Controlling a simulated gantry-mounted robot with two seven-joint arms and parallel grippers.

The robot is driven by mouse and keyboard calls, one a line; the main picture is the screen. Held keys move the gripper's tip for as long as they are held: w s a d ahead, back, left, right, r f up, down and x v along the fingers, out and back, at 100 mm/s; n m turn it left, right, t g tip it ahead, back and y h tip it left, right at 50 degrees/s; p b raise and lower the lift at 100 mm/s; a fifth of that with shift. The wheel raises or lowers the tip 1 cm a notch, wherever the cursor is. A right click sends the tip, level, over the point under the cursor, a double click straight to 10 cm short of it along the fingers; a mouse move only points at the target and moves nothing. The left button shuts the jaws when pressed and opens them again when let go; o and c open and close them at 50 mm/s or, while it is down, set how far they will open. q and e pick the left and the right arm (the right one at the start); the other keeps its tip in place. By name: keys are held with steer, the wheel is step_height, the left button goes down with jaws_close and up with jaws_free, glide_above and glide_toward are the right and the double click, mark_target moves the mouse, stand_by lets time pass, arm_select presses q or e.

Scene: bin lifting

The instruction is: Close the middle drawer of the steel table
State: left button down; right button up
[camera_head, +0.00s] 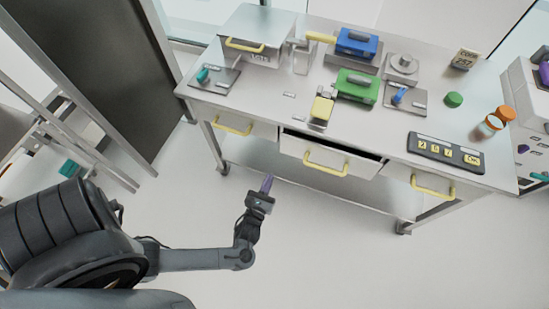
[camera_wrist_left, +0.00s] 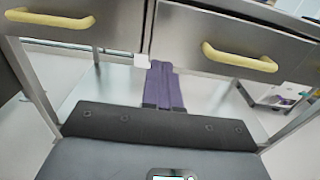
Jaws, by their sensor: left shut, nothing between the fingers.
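The steel table (camera_head: 262,100) stands ahead in the head view. Its middle drawer (camera_head: 318,150) is pulled out part way, with a dark gap showing behind its front and a yellow handle (camera_head: 325,168) on it. A drawer front with a yellow handle (camera_wrist_left: 239,57) shows at upper right in the left wrist view, and another with a yellow handle (camera_wrist_left: 48,17) at upper left. My left gripper (camera_head: 266,182) is in front of and below the drawers, apart from them. Its purple fingers (camera_wrist_left: 163,85) are together and empty. My right gripper is not in view.
The left drawer (camera_head: 240,125) and right drawer (camera_head: 420,182) look shut. On the tabletop are a blue device (camera_head: 357,42), a green device (camera_head: 357,85), a dark number panel (camera_head: 445,152) and orange-lidded jars (camera_head: 497,120). The floor (camera_head: 310,250) before the table is clear.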

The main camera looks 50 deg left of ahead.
mark_target(284, 144)
arm_select(q)
steer(key=b+x, duration=0.2)
steer(key=x, duration=1)
steer(key=shift+w+d, duration=0.1)
steer(key=shift+w, duration=0.15)
steer(key=shift+w+a+b, duration=0.3)
steer(key=shift+w, duration=0.15)
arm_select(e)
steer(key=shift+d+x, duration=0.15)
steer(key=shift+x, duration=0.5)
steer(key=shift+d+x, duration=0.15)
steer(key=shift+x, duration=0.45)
